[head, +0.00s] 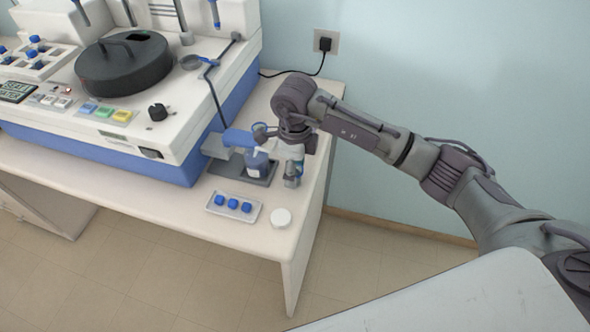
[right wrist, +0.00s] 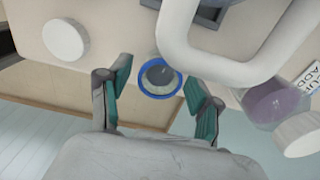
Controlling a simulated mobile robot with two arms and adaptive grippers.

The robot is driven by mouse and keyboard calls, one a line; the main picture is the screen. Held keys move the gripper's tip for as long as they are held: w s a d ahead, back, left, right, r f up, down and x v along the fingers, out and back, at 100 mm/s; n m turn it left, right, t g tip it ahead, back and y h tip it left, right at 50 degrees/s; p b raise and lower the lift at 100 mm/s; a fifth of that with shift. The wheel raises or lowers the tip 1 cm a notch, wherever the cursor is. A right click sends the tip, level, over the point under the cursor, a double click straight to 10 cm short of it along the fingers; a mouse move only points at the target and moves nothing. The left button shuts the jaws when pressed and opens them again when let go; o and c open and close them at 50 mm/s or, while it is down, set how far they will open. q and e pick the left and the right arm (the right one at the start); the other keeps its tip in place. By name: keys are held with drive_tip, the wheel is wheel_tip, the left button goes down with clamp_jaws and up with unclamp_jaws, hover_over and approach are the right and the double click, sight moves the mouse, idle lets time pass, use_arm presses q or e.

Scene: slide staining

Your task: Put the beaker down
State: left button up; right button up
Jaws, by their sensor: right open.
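My right gripper (head: 293,163) points down over the right end of the table. In the right wrist view its two teal-padded fingers (right wrist: 157,92) stand apart. A small round vessel with a blue rim, which looks like the beaker (right wrist: 160,76), shows between and just beyond the fingertips, with a gap on each side. In the head view the beaker (head: 292,181) is a small clear shape at the table's right edge, below my gripper and partly hidden by it. My left gripper is not in view.
A purple-blue bottle (head: 257,164) stands on a grey stand beside the beaker. A tray with blue caps (head: 234,207) and a round white lid (head: 280,217) lie in front. The large white-and-blue machine (head: 150,140) fills the left. A thick white tube (right wrist: 215,60) is close to my fingers.

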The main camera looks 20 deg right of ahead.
wheel_tip(320, 180, up, 11)
drive_tip(key=b, duration=0.2)
drive_tip(key=shift+r+b, duration=0.15)
drive_tip(key=shift+b, duration=0.2)
